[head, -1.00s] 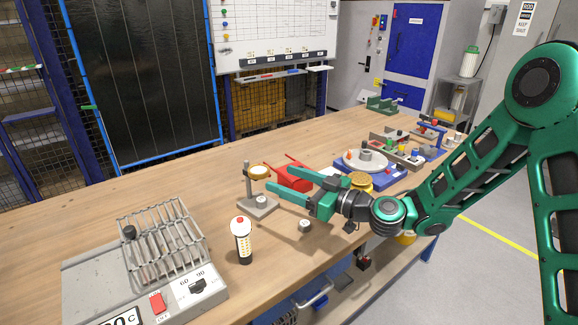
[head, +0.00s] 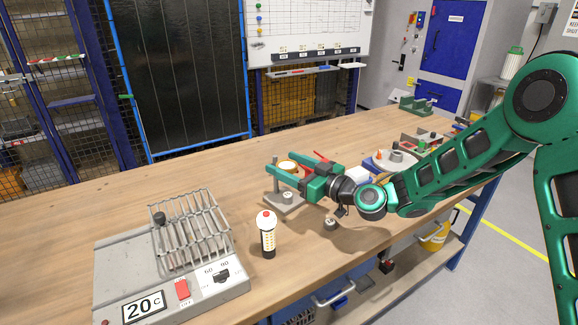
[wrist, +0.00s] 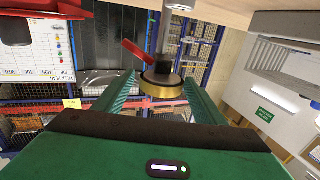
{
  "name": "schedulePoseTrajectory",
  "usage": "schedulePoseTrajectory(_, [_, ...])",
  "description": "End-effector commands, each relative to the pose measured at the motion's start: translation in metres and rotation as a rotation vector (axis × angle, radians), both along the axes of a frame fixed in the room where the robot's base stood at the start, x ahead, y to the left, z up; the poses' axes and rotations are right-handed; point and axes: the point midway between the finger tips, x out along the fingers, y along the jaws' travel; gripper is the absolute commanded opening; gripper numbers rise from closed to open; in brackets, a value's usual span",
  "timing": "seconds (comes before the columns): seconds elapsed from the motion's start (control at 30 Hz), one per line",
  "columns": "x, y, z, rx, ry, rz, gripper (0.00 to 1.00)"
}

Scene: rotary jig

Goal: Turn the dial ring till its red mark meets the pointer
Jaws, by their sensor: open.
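The dial ring looks to be the brass-coloured ring (head: 287,167) on a small grey post stand (head: 284,202). In the wrist view the brass ring (wrist: 163,91) sits at the post, with a dark part above its band. My gripper (head: 280,162) is open, with one green finger on each side of the ring. The fingers also flank it in the wrist view (wrist: 158,86); I cannot tell whether they touch it. The red mark and the pointer cannot be made out. A red bar (wrist: 137,52) shows behind the post.
A lamp-like cylinder with a red top (head: 267,235) stands in front of the stand. A small grey knob (head: 330,224) lies to its right. A grey heater box with a wire rack (head: 180,290) is at the left. Jigs crowd the bench behind my arm.

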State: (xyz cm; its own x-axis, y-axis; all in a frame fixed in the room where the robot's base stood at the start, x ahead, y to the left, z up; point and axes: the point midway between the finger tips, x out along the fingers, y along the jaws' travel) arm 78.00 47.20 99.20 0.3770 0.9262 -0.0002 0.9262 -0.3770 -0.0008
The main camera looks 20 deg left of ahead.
Motion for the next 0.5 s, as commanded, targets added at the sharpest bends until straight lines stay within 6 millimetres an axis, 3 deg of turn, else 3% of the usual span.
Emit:
schedulePoseTrajectory(0.23, [0.0001, 0.0006, -0.0001, 0.000, 0.000, 0.000, 0.64])
schedulePoseTrajectory(0.4, [0.0002, 0.0005, 0.0000, 0.000, 0.000, 0.000, 0.23])
schedulePoseTrajectory(0.5, [0.0004, 0.0003, -0.0001, 0.000, 0.000, 0.000, 0.23])
